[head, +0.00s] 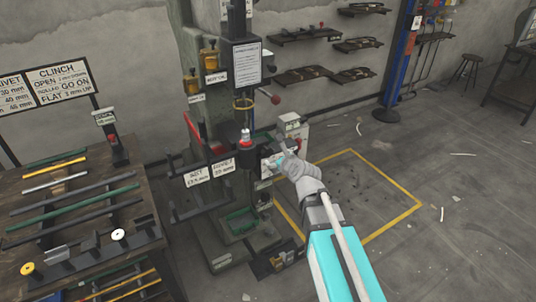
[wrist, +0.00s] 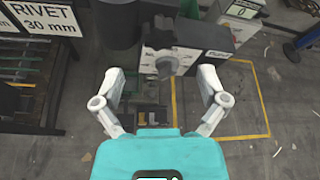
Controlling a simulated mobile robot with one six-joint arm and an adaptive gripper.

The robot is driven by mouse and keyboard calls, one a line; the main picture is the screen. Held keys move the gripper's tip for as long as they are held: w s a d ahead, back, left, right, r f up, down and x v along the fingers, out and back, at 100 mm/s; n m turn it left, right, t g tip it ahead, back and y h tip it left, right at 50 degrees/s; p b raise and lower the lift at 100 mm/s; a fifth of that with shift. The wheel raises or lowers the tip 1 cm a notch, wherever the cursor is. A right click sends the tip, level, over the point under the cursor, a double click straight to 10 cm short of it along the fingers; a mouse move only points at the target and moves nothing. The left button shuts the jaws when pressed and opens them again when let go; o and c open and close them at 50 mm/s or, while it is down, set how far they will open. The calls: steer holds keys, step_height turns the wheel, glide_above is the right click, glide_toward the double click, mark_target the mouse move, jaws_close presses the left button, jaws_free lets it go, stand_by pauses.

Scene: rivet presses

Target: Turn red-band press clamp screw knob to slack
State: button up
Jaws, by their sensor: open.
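The press (head: 190,60) is a tall dark column in the middle of the head view, with a red part (head: 246,144) around its lower spindle. My gripper (head: 278,157) is at the right side of the press head. In the wrist view my gripper (wrist: 162,78) has its fingers spread wide, with the knob seen between and beyond them. No contact shows. In the head view my gripper hides that spot.
A workbench (head: 30,270) with metal bars and rivet signs stands at the left. A small white box (head: 293,128) is behind my gripper.

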mark_target(269, 152)
steer(key=shift+b+x, duration=1.45)
steer(key=shift+x, duration=2.9)
steer(key=c, duration=1.1)
steer(key=shift+c, duration=0.2)
